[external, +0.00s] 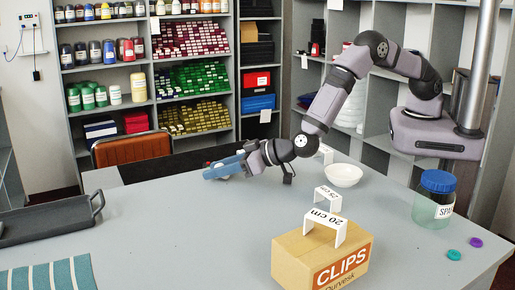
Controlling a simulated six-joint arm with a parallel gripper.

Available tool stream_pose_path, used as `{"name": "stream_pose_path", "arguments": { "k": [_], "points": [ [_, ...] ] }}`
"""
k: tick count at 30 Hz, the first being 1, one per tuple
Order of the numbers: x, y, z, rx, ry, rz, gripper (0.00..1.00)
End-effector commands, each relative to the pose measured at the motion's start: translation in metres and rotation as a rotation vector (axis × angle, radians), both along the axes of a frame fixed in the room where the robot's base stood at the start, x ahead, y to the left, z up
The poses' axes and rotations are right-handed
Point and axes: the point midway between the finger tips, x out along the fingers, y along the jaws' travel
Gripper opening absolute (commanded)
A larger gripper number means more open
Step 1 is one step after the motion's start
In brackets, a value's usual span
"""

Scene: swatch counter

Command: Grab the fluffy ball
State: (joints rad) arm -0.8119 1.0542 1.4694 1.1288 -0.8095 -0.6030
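My gripper (212,170) is at the far side of the grey counter (190,235), low and pointing left. Its blue fingers are seen from the side, so I cannot tell whether they are open or shut. A small reddish patch shows by the fingertips, too small to identify. I cannot make out a fluffy ball anywhere in this view; it may be hidden by the gripper or inside something.
A white bowl (343,176) sits right of my gripper. A CLIPS box (298,262) stands in front, near white measuring brackets (327,198). A blue-lidded jar (432,207) and two small caps (454,254) are right. A dark tray (45,228) and striped cloth (45,277) lie left.

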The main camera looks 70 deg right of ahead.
Motion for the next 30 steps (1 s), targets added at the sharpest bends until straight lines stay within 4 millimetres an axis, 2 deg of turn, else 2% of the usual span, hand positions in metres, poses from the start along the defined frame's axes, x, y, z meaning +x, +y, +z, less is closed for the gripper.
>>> {"name": "stream_pose_path", "arguments": {
  "k": [8, 13, 17, 30],
  "points": [
    [0.000, 0.000, 0.001, 0.000, -0.001, 0.000, 0.14],
    [0.000, 0.000, 0.009, 0.003, -0.002, -0.001, 0.14],
    [0.000, 0.000, 0.023, 0.004, -0.003, -0.001, 0.14],
    [0.000, 0.000, 0.089, 0.003, -0.002, 0.000, 0.14]
  ]
}}
